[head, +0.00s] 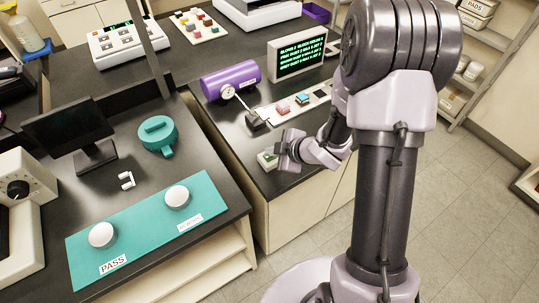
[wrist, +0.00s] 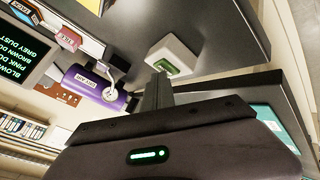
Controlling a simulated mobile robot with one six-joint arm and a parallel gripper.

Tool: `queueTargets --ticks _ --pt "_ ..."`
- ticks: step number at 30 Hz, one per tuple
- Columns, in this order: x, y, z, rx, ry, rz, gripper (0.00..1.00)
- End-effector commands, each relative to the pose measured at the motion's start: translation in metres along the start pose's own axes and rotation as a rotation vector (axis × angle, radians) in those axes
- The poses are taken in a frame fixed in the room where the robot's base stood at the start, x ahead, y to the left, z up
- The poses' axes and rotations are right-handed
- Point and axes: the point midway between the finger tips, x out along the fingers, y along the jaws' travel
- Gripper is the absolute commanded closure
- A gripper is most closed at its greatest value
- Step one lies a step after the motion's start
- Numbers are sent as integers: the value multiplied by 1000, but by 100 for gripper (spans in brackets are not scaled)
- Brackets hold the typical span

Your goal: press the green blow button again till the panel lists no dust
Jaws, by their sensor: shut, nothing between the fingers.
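The green blow button (wrist: 166,68) sits on a small white box (wrist: 172,50) near the bench edge. The box also shows in the head view (head: 266,160), partly behind my gripper (head: 282,158). My gripper is shut and empty, and its fingertips (wrist: 157,80) are right by the button. I cannot tell whether they touch it. The panel (head: 298,53) is dark with several lines of green text. In the wrist view the panel (wrist: 28,60) is turned and cut off; its lines start with blow, pink, brown and grey dust. The rest is too small to read surely.
A purple cylinder (head: 231,80) with a gauge and nozzle stands left of the panel. A strip with coloured blocks (head: 301,99) lies in front of the panel. A teal mat (head: 140,235) with two white discs lies on the left bench; a gap separates the benches.

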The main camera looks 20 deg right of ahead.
Motion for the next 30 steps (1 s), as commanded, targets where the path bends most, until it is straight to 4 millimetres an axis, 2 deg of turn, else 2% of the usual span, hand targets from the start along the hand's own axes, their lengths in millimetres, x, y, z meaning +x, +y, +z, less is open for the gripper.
queueTargets --ticks 10,21,30 --pt "-11 8 -8 0 0 0 100" --pt "-12 9 -9 0 0 0 100" --pt "-33 24 -24 1 0 0 100"
